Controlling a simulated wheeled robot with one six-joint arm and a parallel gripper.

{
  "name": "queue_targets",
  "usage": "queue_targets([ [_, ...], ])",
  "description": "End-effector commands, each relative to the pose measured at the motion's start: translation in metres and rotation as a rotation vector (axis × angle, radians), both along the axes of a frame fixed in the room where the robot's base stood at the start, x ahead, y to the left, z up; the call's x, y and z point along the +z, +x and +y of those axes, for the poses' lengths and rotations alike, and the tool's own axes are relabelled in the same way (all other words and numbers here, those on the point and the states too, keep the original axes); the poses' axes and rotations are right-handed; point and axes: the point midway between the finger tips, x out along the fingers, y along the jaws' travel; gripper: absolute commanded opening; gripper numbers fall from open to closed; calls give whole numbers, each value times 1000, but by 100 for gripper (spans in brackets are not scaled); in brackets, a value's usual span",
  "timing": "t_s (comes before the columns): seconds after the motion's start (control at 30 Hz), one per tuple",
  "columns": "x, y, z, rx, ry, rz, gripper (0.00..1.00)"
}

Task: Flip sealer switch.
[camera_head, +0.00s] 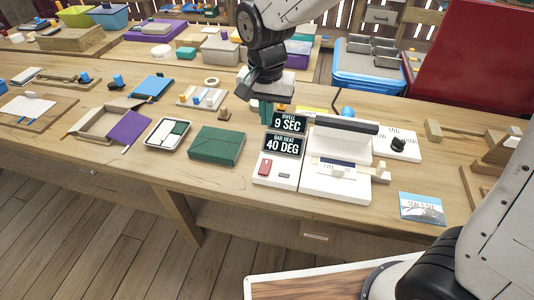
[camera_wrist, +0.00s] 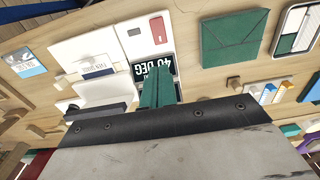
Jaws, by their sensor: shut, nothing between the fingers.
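The white sealer (camera_head: 335,180) stands on the wooden bench, with a dark bar across its back part. Its left panel has two dark displays reading "DWELL 9 SEC" and "BAR HEAT 40 DEG" (camera_head: 283,145). The red switch (camera_head: 265,167) is at the panel's front left, with a small grey button (camera_head: 284,176) to its right. The switch also shows in the wrist view (camera_wrist: 157,29), uncovered; I cannot tell its position. My gripper (camera_head: 266,112) has green fingers, shut and empty, behind the displays and apart from the switch. In the wrist view the fingers (camera_wrist: 158,88) partly cover the displays.
A dark green box (camera_head: 216,146) and a tray (camera_head: 167,134) lie left of the sealer. A blue picture packet (camera_head: 422,208) lies at its front right. A white plate with a black knob (camera_head: 398,144) is on the right. Bare bench shows along the front edge.

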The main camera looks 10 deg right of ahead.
Motion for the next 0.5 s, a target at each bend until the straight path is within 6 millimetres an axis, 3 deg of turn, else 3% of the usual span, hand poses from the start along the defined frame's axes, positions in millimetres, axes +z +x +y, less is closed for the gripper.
queue_targets([
  [0.27,-18,0,-1,1,-2,4,0],
  [0.5,-68,0,-1,2,-3,5,0],
])
